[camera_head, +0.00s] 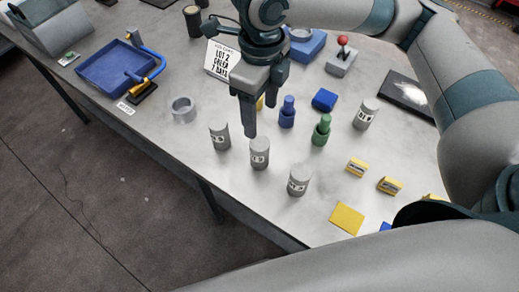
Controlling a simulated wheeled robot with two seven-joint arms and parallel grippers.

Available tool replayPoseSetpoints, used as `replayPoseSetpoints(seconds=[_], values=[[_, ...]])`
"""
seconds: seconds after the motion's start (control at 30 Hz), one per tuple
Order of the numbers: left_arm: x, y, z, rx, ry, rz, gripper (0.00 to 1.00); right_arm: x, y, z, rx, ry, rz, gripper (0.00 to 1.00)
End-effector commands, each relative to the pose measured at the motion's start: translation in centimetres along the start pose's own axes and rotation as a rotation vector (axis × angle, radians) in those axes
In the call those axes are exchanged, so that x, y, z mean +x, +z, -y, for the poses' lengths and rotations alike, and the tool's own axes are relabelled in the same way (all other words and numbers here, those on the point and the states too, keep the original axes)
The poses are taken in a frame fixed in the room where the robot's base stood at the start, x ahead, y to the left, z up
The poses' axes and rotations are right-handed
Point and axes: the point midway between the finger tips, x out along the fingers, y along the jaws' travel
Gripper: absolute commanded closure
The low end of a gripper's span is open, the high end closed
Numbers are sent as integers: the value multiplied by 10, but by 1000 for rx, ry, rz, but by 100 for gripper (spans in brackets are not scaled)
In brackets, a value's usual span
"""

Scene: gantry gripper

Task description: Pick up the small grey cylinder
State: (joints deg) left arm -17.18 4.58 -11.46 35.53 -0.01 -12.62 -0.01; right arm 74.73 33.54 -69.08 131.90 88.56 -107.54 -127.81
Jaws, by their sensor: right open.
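Several grey cylinders with white labels stand upright on the table. One (219,136) is at the left, one (259,153) in the middle, one (298,181) nearer the front edge and one (366,114) further right. They look alike in size, so I cannot tell which is the small one. My right gripper (265,112) points down, open and empty, with one fingertip just behind and above the middle cylinder. I cannot tell whether that fingertip touches it. My left gripper is not in view.
A blue peg (287,112) and a green peg (321,131) stand close right of the gripper. A blue block (324,100), a grey ring (183,109), a sign (221,62), a blue tray (96,85) and yellow pieces (347,218) lie around. The table's front left edge is near the cylinders.

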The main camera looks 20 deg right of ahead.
Motion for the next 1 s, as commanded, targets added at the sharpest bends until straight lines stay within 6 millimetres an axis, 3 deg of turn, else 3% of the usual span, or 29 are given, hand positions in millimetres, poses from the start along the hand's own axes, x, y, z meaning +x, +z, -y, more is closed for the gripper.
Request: replayPoseSetpoints(seconds=[0.5, 0.7, 1.0], values=[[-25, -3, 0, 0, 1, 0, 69, 84, -1, 0, 1, 2, -4, 39], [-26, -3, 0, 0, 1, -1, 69, 96, 0, 0, 0, 0, 0, 39], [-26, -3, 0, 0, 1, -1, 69, 96, 0, 0, 0, -1, 0, 39]])
